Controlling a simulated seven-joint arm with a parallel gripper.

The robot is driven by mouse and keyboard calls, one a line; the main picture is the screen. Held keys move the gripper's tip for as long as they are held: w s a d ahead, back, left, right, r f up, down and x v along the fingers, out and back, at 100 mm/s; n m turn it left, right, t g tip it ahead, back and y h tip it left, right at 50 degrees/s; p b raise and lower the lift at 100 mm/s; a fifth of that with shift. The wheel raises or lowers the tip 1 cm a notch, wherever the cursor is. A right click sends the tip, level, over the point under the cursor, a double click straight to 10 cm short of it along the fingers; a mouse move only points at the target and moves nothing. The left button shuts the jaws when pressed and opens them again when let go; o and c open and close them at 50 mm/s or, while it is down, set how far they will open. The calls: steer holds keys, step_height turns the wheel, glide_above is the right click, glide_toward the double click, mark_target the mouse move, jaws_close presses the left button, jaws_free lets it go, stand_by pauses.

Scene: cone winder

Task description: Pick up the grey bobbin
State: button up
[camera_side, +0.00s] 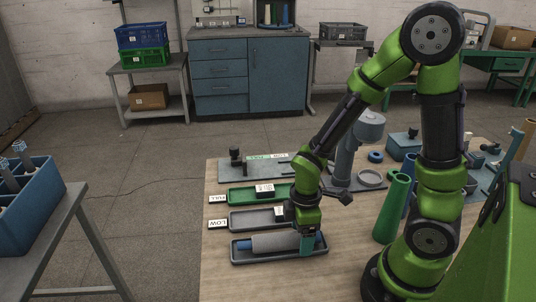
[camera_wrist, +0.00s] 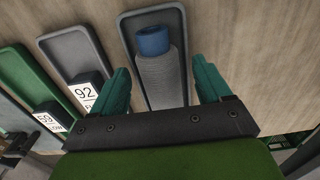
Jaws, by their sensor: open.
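The grey bobbin (camera_side: 274,243) lies on its side in a dark tray (camera_side: 240,260) at the front of the table in the side view. A blue core end sticks out of it. In the wrist view the bobbin (camera_wrist: 163,78) points up the picture, with its blue end (camera_wrist: 153,41) farthest from my gripper. My gripper (camera_side: 307,247) is low over the right part of this tray. In the wrist view its two teal fingers (camera_wrist: 164,86) are open, one on each side of the bobbin, with gaps visible. The bobbin's near end is hidden behind the gripper body.
A grey tray (camera_wrist: 64,47) with a block labelled 92 lies beside the bobbin's tray, then a green tray (camera_wrist: 31,75) with another labelled block. "LOW" and "FULL" cards (camera_side: 218,224) stand at the left. Green (camera_side: 391,210) and blue cones stand to the right.

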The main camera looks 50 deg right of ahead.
steer(key=shift+f, duration=0.1)
steer(key=c, duration=1.2)
